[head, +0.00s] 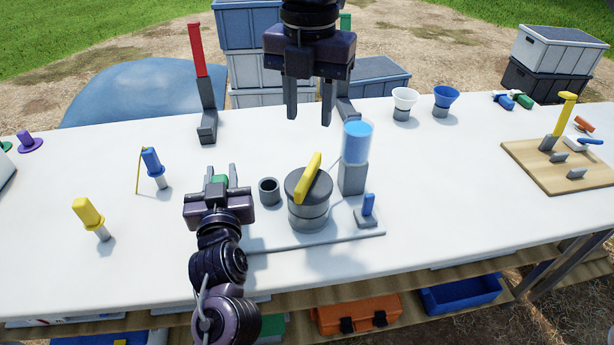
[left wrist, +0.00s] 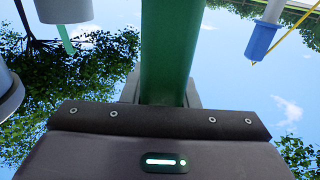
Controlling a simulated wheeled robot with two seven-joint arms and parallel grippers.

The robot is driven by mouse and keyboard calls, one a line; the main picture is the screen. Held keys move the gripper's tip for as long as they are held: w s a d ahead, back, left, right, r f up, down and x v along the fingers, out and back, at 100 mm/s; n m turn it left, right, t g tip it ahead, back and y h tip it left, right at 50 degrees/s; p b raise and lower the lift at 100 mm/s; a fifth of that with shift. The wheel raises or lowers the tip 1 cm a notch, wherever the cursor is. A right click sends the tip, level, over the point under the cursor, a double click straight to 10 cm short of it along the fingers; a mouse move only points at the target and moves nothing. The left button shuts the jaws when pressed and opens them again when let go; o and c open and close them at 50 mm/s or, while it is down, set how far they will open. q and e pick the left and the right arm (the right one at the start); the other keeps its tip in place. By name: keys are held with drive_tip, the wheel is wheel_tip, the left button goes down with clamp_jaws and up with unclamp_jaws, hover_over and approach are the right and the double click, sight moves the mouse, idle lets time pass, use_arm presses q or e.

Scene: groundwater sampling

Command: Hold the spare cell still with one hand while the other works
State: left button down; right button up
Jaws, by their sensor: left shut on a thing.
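My left gripper (head: 221,174) is low over the table, left of the drum, and shut on a green piece (head: 220,181). In the left wrist view the green piece (left wrist: 170,50) stands between the fingers and fills the middle. I cannot tell for sure that it is the spare cell; its lower part is hidden by the gripper in the head view. My right gripper (head: 309,119) hangs above the table's back half, pointing down, with its fingers apart and nothing visible between them.
A light tray (head: 340,229) carries a grey drum (head: 308,214) with a yellow bar, a grey cup (head: 269,192), a blue-filled container (head: 357,143) and a blue-handled piece (head: 368,206). The table's right middle is clear.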

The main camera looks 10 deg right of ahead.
use_arm(q)
drive_tip(key=c, duration=1.1)
unclamp_jaws()
drive_tip(key=shift+o, duration=0.2)
